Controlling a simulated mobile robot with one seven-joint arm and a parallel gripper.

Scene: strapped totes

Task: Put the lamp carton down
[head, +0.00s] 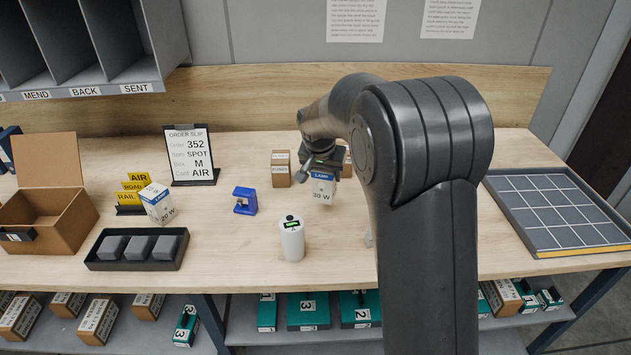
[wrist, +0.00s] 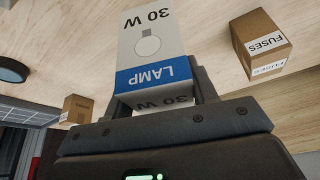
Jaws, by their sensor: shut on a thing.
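A white and blue lamp carton (head: 323,188) marked 30 W is held in my gripper (head: 321,168), over the middle of the bench. In the wrist view the carton (wrist: 152,45) sits between the two fingers (wrist: 160,92), its blue LAMP band near them. I cannot tell whether its base touches the bench. A second lamp carton (head: 157,203), marked 20 W, stands at the left by the yellow AIR, ROAD and RAIL signs (head: 132,190).
A fuses box (head: 281,169) stands just left of my gripper. A white cylinder (head: 291,240) and a blue object (head: 245,200) are nearer the front left. An order slip stand (head: 190,155) is behind. A gridded tray (head: 541,250) lies at the right. An open brown box (head: 75,225) stands far left.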

